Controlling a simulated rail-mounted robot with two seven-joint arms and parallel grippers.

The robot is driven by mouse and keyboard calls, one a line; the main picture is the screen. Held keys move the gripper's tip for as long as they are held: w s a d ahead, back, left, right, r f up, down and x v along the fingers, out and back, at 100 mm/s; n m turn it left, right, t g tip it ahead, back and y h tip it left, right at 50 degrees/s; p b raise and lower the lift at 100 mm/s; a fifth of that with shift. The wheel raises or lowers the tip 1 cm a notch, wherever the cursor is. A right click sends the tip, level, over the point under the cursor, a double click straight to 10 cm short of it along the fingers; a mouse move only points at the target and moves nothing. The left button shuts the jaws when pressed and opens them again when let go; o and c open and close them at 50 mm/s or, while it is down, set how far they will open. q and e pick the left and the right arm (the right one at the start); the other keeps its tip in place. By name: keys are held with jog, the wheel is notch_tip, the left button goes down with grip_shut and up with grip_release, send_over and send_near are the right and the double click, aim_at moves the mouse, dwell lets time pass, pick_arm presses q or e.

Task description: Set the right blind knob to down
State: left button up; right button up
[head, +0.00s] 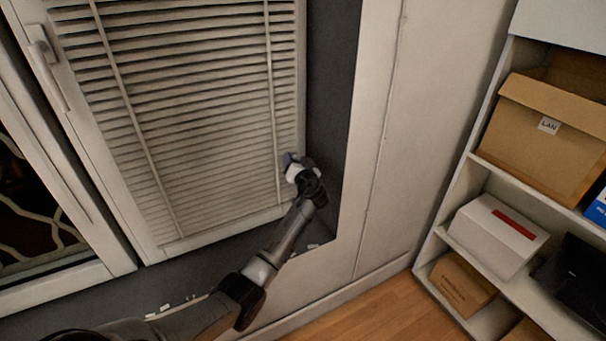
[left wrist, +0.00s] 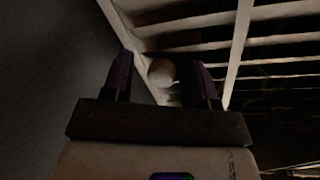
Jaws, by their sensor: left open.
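The right blind (head: 190,110) hangs closed-looking over the window, with pale horizontal slats. In the left wrist view a small round pale knob (left wrist: 160,71) sits at the blind's edge, by the window frame. My left gripper (head: 289,160) is at the lower right edge of the blind. In the left wrist view its two dark purple fingers (left wrist: 164,76) are open, one on each side of the knob. I cannot tell whether either finger touches it. The knob is hidden behind the gripper in the head view. My right gripper is not in view.
A dark window recess (head: 331,110) borders the blind on the right, then a pale wall (head: 425,110). A window handle (head: 47,65) is at upper left. A shelf (head: 466,187) with boxes, including a LAN box (head: 535,145), stands right. Small white pieces lie on the sill.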

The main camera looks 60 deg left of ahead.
pick_arm(q)
jog(key=p+v, duration=0.2)
jog(key=v, duration=1)
jog(key=shift+d, duration=0.35)
